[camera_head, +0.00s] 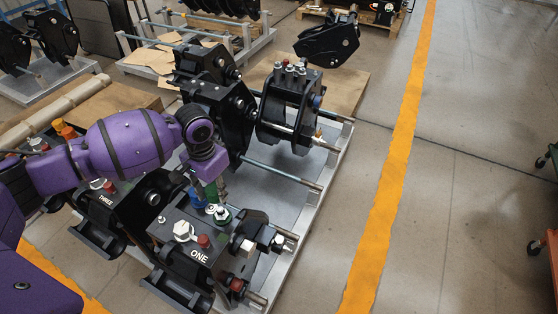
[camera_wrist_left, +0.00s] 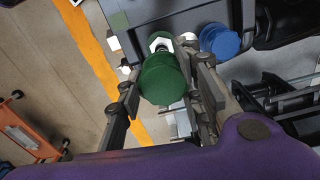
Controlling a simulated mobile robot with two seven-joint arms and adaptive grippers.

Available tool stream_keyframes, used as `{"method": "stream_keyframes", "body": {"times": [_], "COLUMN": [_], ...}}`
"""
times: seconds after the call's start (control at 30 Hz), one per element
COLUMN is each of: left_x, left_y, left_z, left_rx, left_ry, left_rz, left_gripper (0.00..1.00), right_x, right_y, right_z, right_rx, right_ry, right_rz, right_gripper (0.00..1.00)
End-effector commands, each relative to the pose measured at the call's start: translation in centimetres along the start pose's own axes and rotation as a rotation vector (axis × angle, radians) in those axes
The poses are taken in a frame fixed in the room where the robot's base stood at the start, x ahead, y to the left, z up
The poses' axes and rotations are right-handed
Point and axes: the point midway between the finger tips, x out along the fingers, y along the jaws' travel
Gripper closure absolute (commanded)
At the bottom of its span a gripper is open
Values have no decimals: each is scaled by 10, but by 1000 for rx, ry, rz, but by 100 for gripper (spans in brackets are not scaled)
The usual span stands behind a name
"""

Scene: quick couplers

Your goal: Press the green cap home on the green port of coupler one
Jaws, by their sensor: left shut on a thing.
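Coupler one (camera_head: 178,243) is a dark block marked ONE in the lower middle of the head view. My left gripper (camera_head: 211,192) points down over its far end. It is shut on the green cap (camera_head: 212,188). In the left wrist view the green cap (camera_wrist_left: 164,80) sits between the fingers of my left gripper (camera_wrist_left: 165,88). The green port (camera_head: 222,214), with a pale metal fitting, stands just below and beside the gripper. In the wrist view the port's pale fitting (camera_wrist_left: 160,43) shows beyond the cap, partly covered by it. I cannot tell whether they touch. My right gripper is not in view.
Coupler three (camera_head: 125,205) stands left.

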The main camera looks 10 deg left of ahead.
Motion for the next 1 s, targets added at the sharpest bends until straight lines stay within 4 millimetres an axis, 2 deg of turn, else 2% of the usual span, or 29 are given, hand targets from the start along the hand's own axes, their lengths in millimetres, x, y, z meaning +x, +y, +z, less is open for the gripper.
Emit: {"method": "stream_keyframes", "body": {"times": [0.17,0.33,0.8,1.0], "left_x": [1,-2,46,58], "left_y": [0,0,1,0], "left_z": [1,0,2,1], "left_rx": [-1,0,-1,-1], "left_ry": [-3,1,-8,-5], "left_rz": [2,1,5,3], "left_gripper": [85,85,85,85], "right_x": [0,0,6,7], "right_y": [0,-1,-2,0], "right_z": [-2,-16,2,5], "right_rx": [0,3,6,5], "right_ry": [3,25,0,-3], "right_rz": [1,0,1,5], "right_gripper": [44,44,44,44]}}
